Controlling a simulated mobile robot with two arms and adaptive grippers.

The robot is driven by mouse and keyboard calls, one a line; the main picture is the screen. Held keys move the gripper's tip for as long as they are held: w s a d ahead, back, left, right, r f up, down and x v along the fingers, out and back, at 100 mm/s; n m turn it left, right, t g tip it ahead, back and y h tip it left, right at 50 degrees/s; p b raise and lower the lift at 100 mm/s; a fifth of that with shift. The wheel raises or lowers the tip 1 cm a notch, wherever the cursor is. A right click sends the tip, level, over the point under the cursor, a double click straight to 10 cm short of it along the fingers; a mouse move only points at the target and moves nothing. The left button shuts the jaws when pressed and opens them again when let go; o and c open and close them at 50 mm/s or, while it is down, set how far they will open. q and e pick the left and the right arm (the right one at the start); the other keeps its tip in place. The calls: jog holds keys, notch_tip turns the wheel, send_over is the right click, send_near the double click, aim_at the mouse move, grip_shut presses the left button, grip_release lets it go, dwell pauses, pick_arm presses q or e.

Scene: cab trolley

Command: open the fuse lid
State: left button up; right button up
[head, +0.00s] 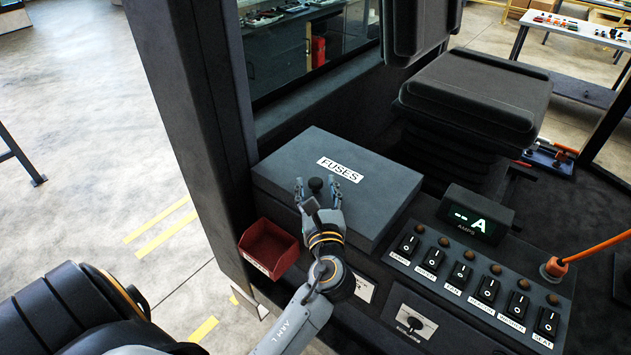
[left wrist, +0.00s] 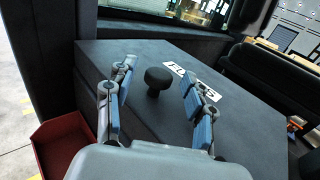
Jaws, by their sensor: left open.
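The fuse lid (head: 375,186) is a dark grey box top with a white FUSES label (head: 340,169). It lies flat and closed. A black round knob (head: 316,185) stands up from the lid near its front left. My left gripper (head: 318,190) is open at the knob, with a finger on each side of it in the picture. In the left wrist view the knob (left wrist: 158,79) shows between and beyond the two open fingers (left wrist: 157,92), with clear gaps on both sides. I see no contact. My right gripper is in neither view.
A red bin (head: 268,250) hangs at the left front of the fuse box. A row of labelled switches (head: 487,289) and an AMPS display (head: 470,215) are to the right. The seat (head: 480,90) stands behind.

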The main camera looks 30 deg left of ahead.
pick_arm(q)
jog(key=shift+x, duration=1.15)
grip_shut()
